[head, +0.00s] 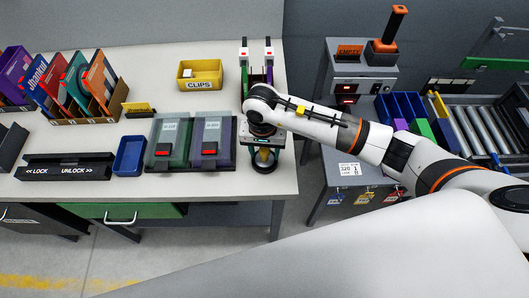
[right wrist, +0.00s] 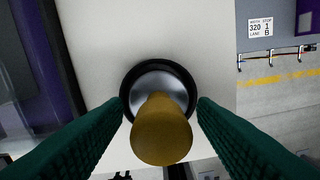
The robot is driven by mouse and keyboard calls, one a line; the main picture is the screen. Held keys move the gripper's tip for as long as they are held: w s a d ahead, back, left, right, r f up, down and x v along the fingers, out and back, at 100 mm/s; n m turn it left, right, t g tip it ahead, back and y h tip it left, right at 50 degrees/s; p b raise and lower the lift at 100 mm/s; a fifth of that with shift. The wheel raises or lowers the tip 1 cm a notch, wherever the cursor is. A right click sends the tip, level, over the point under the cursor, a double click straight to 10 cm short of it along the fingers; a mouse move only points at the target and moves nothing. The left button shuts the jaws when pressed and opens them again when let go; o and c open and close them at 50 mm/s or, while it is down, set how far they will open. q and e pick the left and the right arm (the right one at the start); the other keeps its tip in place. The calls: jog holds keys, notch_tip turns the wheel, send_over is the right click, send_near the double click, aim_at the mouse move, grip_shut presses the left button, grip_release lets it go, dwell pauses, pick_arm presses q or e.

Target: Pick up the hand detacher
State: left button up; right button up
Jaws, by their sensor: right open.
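The hand detacher (head: 264,166) stands upright near the right end of the white table, with a round black base and a brownish-yellow knob. In the right wrist view the knob of the hand detacher (right wrist: 161,133) points up at the camera, above a silver centre and black ring. My right gripper (head: 263,149) is directly over it and hides much of it in the head view. The dark green fingers of my right gripper (right wrist: 161,112) are apart, one on each side of the knob, with visible gaps. My left gripper is not in view.
A yellow clips bin (head: 200,84) and an upright rack with two white-tagged items (head: 257,72) are behind. The table's right edge is close; a grey cabinet (head: 345,180) stands beyond a gap.

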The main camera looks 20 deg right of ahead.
jog(key=shift+f, duration=0.55)
grip_shut()
